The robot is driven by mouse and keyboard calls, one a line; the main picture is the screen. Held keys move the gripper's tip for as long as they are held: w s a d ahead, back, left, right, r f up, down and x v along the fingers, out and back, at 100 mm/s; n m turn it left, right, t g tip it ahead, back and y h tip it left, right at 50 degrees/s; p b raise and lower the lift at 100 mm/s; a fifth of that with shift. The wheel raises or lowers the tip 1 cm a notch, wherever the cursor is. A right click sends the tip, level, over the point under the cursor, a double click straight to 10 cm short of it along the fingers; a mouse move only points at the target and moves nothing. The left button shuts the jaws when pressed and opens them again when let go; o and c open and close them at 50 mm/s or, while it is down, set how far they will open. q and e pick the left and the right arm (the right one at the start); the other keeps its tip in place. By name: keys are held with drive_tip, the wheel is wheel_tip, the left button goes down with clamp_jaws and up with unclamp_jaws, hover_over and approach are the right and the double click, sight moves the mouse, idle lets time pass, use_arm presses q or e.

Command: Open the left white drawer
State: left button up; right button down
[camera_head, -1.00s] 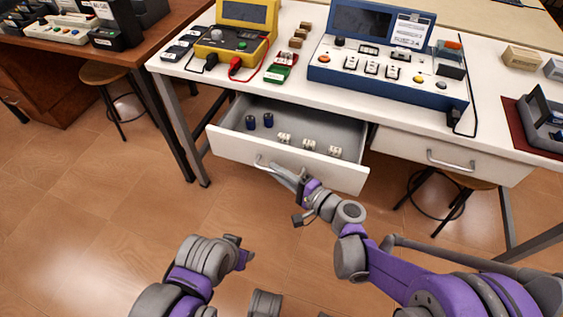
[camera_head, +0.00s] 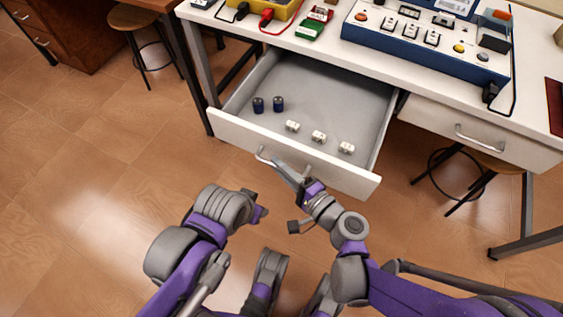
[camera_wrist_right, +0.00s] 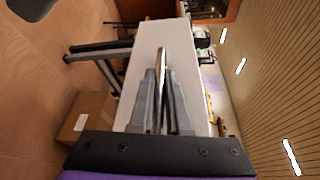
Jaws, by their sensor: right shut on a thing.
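The left white drawer (camera_head: 230,128) stands pulled out from under the white table, its inside in view. Two dark blue cylinders and three small white pieces lie in it. My right gripper (camera_head: 276,164) is at the drawer's front, shut on the drawer's handle (camera_head: 262,156).
The right white drawer (camera_head: 480,130) is closed. A blue device panel (camera_head: 420,40) and a yellow device (camera_head: 262,8) stand on the table (camera_head: 330,48). Stools (camera_head: 135,20) stand at the left and under the right drawer. The floor before the drawer is open.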

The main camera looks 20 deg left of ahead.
drive_tip(key=c, duration=0.9)
unclamp_jaws()
drive_tip(key=shift+d, duration=0.15)
drive_tip(key=p+v, duration=0.1)
drive_tip(key=v, duration=0.9)
drive_tip(key=shift+s+d, duration=0.15)
drive_tip(key=shift+d, duration=0.1)
